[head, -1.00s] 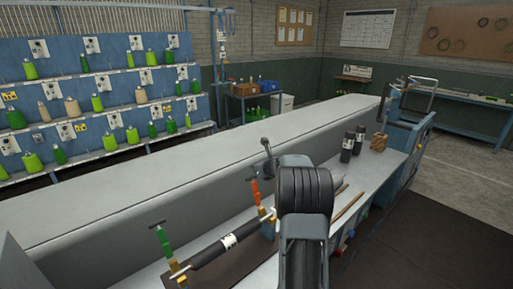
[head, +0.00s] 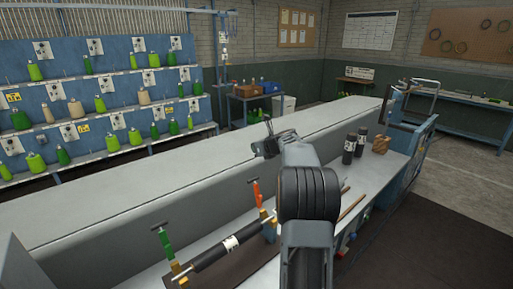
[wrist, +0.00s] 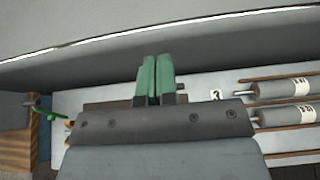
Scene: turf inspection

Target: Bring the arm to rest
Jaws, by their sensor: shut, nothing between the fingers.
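My gripper (wrist: 156,64) shows in the wrist view as two green fingers side by side, closed together with nothing between them. In the head view my arm rises from the bottom edge and bends left at the top. Its end (head: 267,139) is over the long grey machine cover (head: 140,185), above the bench shelf. I cannot tell from the head view how far above the cover it is.
A black roller (head: 225,246) with a white label lies between a green-handled clamp (head: 163,241) and an orange-handled clamp (head: 256,196). Black cylinders (head: 349,148) stand on the shelf (head: 374,180) at right, beside wooden blocks (head: 380,144). Spool racks (head: 100,105) stand behind, left.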

